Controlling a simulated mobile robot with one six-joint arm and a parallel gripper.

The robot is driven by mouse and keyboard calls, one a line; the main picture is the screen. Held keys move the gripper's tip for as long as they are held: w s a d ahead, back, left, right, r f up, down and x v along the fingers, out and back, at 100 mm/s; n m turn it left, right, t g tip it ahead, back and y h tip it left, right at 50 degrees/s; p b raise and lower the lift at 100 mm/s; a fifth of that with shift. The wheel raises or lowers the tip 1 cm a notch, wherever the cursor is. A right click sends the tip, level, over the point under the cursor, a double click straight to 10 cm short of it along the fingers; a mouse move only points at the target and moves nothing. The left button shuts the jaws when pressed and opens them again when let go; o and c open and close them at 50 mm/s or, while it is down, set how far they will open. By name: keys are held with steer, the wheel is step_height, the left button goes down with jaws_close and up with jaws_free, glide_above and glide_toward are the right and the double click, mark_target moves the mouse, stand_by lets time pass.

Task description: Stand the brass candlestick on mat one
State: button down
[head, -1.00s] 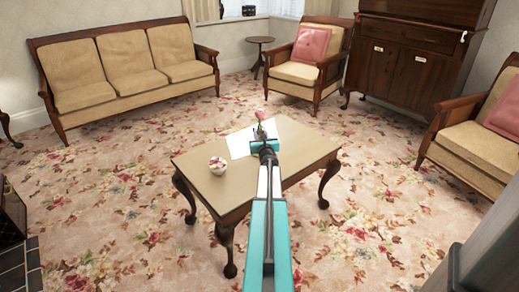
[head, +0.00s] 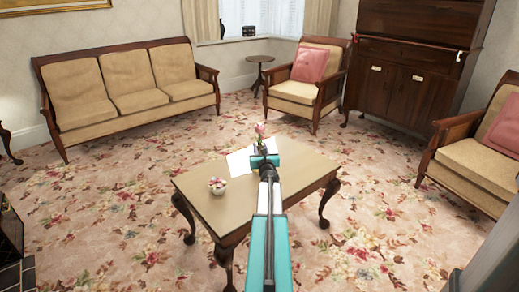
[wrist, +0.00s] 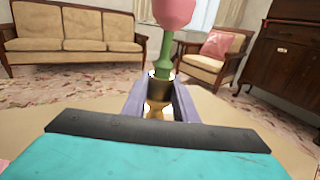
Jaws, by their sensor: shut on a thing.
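A brass-coloured piece (wrist: 158,90), which I take for the candlestick, is between the fingers of my gripper (wrist: 160,105) in the wrist view. Its lower part is partly hidden by the gripper. A green stem with a pink top (wrist: 174,12) shows directly above it; I cannot tell whether it rises from the brass or stands behind. In the head view the pink top (head: 260,129) shows just beyond my gripper (head: 262,146), over the table's far side. A plain white sheet (head: 238,162) lies there, partly hidden by the gripper; no mat label is readable.
The wooden table (head: 275,200) has a small white bowl (head: 217,187) with pinkish contents on its left side. The table's right and near parts look clear. A sofa (head: 130,90), armchairs (head: 305,85) and a dark cabinet (head: 415,80) stand farther back, with open carpet between.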

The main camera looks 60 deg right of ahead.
steer(key=w+a+r+v, duration=0.1)
steer(key=v, duration=1.3)
steer(key=shift+s+a+r, duration=0.15)
steer(key=shift+s+r, duration=0.05)
steer(key=shift+r, duration=0.15)
steer(key=shift+a, duration=0.1)
stand_by(0.8)
steer(key=w+a+r+n+t+y, duration=0.2)
steer(key=w+a+r+n+y, duration=0.15)
steer(key=w+a, duration=0.5)
steer(key=w+a+r+n+t+y, duration=0.25)
steer(key=w+a+y, duration=0.3)
steer(key=a, duration=0.55)
steer(key=w+a+r+n+t+y, duration=0.2)
steer(key=w+a+n+y, duration=0.2)
steer(key=w+a, duration=0.45)
steer(key=s+a+n+g+y, duration=0.1)
steer(key=a+n+g+y, duration=0.3)
steer(key=a, duration=1.5)
steer(key=a+n+g+y+p, duration=0.1)
steer(key=a+n+g+y, duration=0.2)
steer(key=a+n+y, duration=0.3)
steer(key=a+y, duration=0.5)
steer(key=a, duration=0.8)
steer(key=shift+s+r+n+g, duration=0.3)
steer(key=shift+s+g, duration=0.05)
steer(key=shift+s, duration=0.05)
